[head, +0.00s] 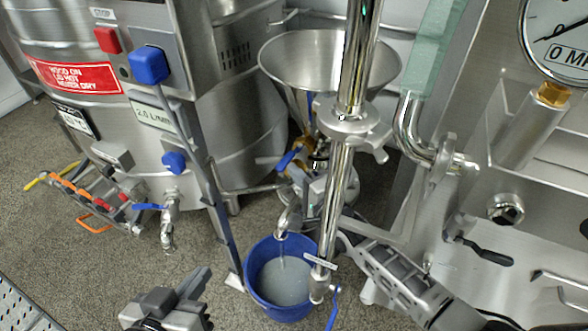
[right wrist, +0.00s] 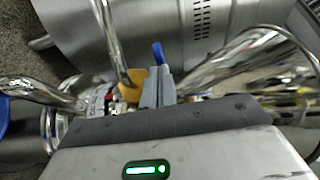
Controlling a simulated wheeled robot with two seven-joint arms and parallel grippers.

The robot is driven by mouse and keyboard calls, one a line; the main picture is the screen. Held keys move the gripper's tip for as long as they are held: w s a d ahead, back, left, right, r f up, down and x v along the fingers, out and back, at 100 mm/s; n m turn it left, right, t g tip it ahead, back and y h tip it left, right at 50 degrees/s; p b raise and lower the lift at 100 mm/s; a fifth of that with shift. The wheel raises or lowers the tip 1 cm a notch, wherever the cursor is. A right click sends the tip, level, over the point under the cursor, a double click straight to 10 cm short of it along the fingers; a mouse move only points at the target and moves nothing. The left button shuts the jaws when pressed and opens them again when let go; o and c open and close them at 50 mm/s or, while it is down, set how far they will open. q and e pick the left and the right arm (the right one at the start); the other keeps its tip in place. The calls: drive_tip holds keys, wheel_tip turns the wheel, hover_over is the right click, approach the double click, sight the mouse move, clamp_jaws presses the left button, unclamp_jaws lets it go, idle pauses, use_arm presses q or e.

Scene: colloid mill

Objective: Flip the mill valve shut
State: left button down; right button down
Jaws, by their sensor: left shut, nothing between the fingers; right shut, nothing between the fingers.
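The mill valve is a brass valve (head: 299,147) under the steel hopper (head: 322,55), with a blue lever (head: 289,158) pointing down and left in the head view. In the right wrist view the brass body (right wrist: 131,84) and a blue lever tip (right wrist: 158,52) show just beyond my fingers. My right gripper (right wrist: 157,82) is shut and empty, close to the valve; I cannot tell whether it touches the lever. In the head view it is partly hidden behind the steel pipe. My left gripper (head: 195,284) is shut and empty, low at the front left, away from the valve.
A thin stream runs from the spout (head: 284,222) into a blue bucket (head: 254,290) holding cloudy liquid. A tall steel pipe (head: 355,75) stands in front of the hopper. Another blue lever (head: 333,308) is at its foot. A steel tank (head: 60,45) stands left.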

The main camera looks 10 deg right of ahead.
sight(282, 169)
drive_tip(key=shift+w+a, duration=0.45)
drive_tip(key=shift+a, duration=0.35)
drive_tip(key=shift+w+a, duration=0.4)
drive_tip(key=shift+a, duration=0.35)
drive_tip(key=shift+w+a+b, duration=0.5)
drive_tip(key=shift+w+a, duration=0.1)
drive_tip(key=shift+a, duration=0.05)
